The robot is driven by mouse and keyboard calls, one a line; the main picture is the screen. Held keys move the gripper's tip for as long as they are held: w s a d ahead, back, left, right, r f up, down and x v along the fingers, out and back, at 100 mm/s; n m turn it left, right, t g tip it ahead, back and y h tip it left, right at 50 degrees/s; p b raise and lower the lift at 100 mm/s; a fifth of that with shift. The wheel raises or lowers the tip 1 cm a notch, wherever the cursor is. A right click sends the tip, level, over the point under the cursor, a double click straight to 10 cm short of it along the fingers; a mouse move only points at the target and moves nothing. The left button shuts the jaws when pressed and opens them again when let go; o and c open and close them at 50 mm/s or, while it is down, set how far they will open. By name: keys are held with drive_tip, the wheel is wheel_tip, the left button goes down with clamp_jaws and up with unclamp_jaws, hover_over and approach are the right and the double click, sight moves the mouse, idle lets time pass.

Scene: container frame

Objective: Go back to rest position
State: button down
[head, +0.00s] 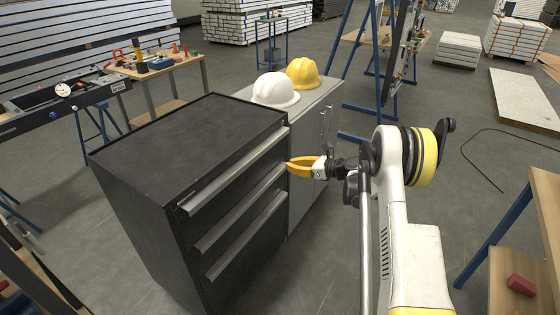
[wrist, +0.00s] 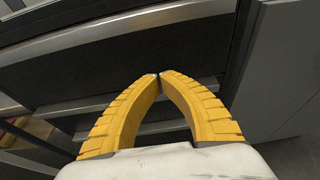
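My gripper (head: 290,165) has yellow fingers and is at the right end of the front of a dark drawer cabinet (head: 190,128) in the head view. In the wrist view, the two yellow fingertips (wrist: 159,76) meet at the tips, with nothing seen between them. The cabinet has three drawers with long metal handles, and all look shut. In the wrist view, a drawer handle (wrist: 100,104) runs behind the fingers. I cannot tell whether the fingertips touch the cabinet.
A grey cabinet (head: 312,120) beside the drawers bears a white helmet (head: 275,90) and a yellow helmet (head: 303,73). A wooden workbench with a red block (head: 521,285) on its lower shelf stands at right. A cable (head: 480,175) lies on open floor.

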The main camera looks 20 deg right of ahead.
drive_tip(key=s+a+r+n+g+h, duration=0.2)
drive_tip(key=s+a+r+n, duration=0.45)
drive_tip(key=s+r, duration=0.3)
drive_tip(key=s+a+r+n+g+h, duration=0.2)
drive_tip(key=s+a+r+n, duration=0.4)
drive_tip(key=s+r+n, duration=0.3)
drive_tip(key=s+a+n+h, duration=0.2)
drive_tip(key=s+n+h, duration=0.3)
drive_tip(key=s+n, duration=0.8)
drive_tip(key=s, duration=1.2)
drive_tip(key=shift+r, duration=0.2)
